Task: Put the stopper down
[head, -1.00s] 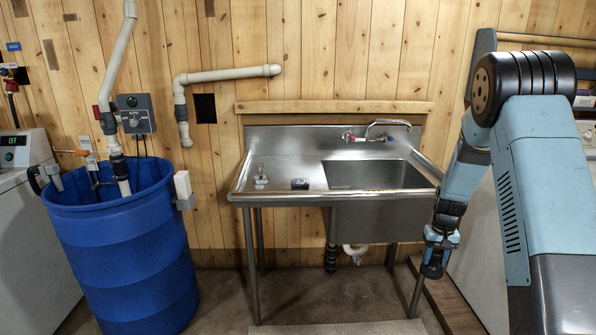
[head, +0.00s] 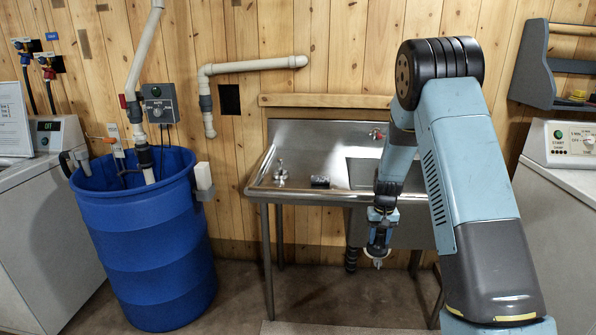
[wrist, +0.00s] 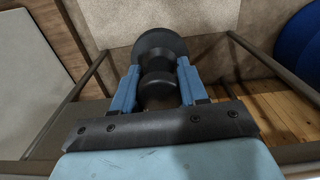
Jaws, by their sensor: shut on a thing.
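A black stopper (wrist: 160,48), round with a wide head and a narrower waist, is between the two blue fingers of my gripper (wrist: 158,84) in the wrist view. The fingers are shut on it. In the head view my gripper (head: 379,245) hangs low in front of the steel sink (head: 330,197), below its rim level. The stopper cannot be made out clearly there. The arm hides the right part of the sink and most of its basin.
A small metal fitting (head: 281,173) and a small dark object (head: 320,181) are on the left drainboard, with bare steel around them. A blue barrel (head: 147,240) stands left of the sink. White machines flank the scene, one at left (head: 50,215) and one at right (head: 560,200).

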